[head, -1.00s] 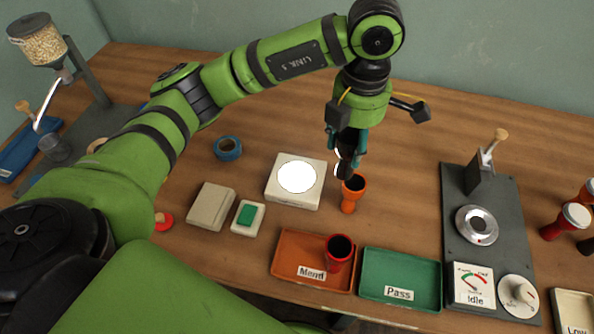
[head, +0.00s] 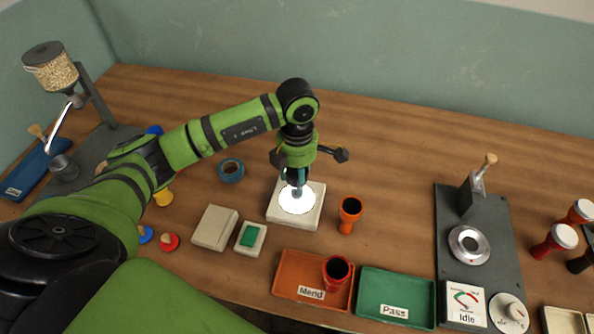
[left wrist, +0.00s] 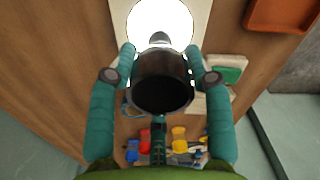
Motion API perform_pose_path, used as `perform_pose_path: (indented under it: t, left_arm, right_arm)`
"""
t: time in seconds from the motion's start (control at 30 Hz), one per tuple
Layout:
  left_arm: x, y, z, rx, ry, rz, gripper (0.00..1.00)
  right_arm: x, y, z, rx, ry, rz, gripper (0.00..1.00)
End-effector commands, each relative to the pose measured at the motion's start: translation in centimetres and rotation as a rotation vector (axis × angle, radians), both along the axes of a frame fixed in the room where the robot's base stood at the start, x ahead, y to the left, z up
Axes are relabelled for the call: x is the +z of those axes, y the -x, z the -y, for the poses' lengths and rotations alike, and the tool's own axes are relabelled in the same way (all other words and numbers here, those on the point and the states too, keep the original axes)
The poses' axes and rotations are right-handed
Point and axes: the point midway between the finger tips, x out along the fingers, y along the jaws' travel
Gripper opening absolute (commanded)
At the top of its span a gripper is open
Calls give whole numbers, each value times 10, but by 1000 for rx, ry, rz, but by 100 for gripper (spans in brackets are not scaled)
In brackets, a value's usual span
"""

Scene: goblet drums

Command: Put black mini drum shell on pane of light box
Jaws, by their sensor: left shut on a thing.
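My left gripper (head: 297,188) is over the light box (head: 281,214), right above its glowing round pane (head: 298,203). It is shut on the black mini drum shell (left wrist: 163,82). In the left wrist view the shell sits between the two teal fingers with its dark open mouth toward the camera, and its grey far end shows against the bright pane (left wrist: 150,14). In the head view the gripper hides most of the shell. I cannot tell whether the shell touches the pane. My right gripper is not in view.
An orange shell (head: 349,214) stands just right of the light box. A red shell (head: 337,272) is in the Mend tray (head: 288,270), beside the empty green Pass tray (head: 408,292). Blue tape (head: 230,170) and a green-button box (head: 249,238) lie to the left.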

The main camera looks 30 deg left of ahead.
Motion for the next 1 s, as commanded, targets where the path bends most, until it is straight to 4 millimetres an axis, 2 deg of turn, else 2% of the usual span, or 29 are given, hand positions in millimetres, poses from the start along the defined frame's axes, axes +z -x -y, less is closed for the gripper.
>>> perform_pose_path:
  t: [0.43, 0.47, 0.5, 0.83, 0.93, 1.0]
  left_arm:
    - [-10, 0, 0, -1, -1, 2, 18]
    - [-9, 0, 0, -1, -1, 2, 59]
    - [-8, 0, 0, -1, 0, 1, 74]
    - [-7, 0, 0, 0, 0, 1, 74]
    - [-3, 0, 1, 0, 0, 1, 74]
    - [2, -2, 1, 0, 2, 6, 74]
  right_arm:
    - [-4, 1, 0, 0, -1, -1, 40]
    - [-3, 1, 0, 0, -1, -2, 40]
    - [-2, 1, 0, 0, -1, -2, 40]
    - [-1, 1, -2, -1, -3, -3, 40]
    - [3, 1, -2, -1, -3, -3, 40]
    - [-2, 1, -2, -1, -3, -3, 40]
